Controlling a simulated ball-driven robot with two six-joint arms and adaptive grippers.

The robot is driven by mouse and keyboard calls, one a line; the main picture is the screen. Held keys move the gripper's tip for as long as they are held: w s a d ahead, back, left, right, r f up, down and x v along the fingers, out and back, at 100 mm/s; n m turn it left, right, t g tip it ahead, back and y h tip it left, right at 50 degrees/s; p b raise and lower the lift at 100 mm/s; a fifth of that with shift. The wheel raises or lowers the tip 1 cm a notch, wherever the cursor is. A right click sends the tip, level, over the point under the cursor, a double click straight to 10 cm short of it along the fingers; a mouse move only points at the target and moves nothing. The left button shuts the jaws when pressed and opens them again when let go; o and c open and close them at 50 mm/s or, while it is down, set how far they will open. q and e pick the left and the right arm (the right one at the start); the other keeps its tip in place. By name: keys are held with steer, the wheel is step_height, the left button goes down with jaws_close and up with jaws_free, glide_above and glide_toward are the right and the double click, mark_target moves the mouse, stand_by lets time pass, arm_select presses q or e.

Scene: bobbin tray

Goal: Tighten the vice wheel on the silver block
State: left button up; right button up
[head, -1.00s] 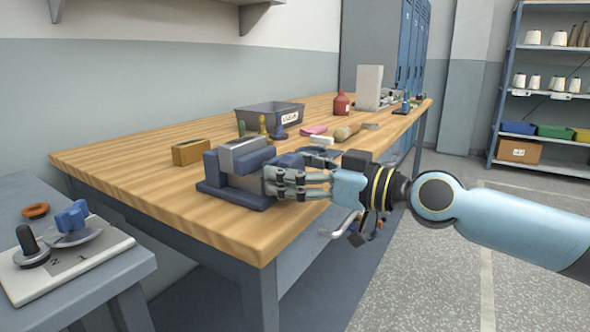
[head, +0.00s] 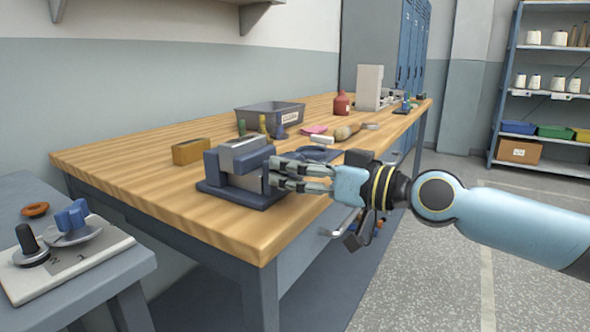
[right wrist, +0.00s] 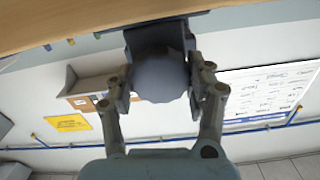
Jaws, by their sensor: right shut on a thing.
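The dark blue vice (head: 228,195) stands near the front edge of the wooden bench. The silver block (head: 245,155) sits upright between its jaws; whether any gap is left there is too small to tell. My right gripper (head: 272,174) is at the vice's right side. In the right wrist view the round, scalloped grey-blue vice wheel (right wrist: 160,76) lies between the two fingers of my right gripper (right wrist: 161,88), which is shut on it. In the head view the fingers hide most of the wheel. My left gripper is out of view.
A brass-coloured block (head: 191,151) lies left of the vice. Behind are a grey bin (head: 270,114), a red bottle (head: 341,104) and small tools. A side table with a switch plate (head: 100,255) is at lower left. The bench front is clear.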

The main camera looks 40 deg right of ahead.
steer(key=m, duration=0.4)
steer(key=shift+m, duration=0.4)
stand_by(0.4)
steer(key=o, duration=1.2)
steer(key=shift+v, duration=3.75)
